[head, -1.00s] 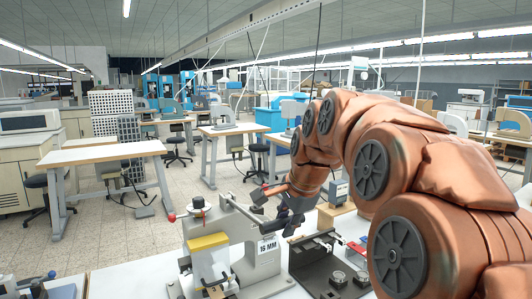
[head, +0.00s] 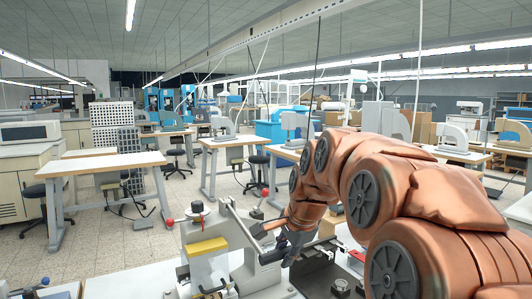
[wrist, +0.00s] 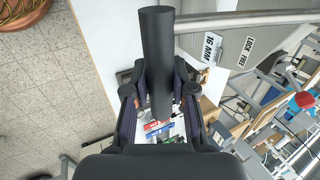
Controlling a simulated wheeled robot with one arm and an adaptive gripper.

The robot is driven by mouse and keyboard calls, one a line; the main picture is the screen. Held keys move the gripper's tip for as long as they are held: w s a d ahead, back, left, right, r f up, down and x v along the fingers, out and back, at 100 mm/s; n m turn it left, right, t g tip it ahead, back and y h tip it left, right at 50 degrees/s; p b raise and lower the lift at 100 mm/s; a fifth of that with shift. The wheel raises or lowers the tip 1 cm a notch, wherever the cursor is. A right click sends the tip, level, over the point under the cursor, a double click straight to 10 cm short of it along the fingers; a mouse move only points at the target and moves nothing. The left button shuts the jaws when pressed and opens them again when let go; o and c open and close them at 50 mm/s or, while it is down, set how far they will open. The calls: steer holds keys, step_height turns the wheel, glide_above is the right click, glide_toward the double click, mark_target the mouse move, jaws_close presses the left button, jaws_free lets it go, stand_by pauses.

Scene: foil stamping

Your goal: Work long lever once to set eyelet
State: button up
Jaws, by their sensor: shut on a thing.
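The eyelet press (head: 215,228) stands on the white bench at the lower middle of the head view. Its long lever is a grey bar (head: 242,232) that slopes down to the right towards my gripper (head: 284,246). In the wrist view the lever's dark round handle (wrist: 155,50) lies between the two fingers of my gripper (wrist: 159,98), which is shut on it. The grey lever bar (wrist: 235,20) also crosses the top right there. A yellow block (head: 207,246) shows on the front of the press. I cannot make out the eyelet.
A black fixture (head: 325,278) stands on the bench to the right of the press, close under my arm. A white sign reading 16 MM (wrist: 209,48) shows near the lever. Other worktables stand farther back, with open floor (head: 120,250) to the left.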

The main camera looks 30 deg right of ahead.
steer(key=shift+s+f, duration=0.1)
steer(key=shift+f, duration=0.2)
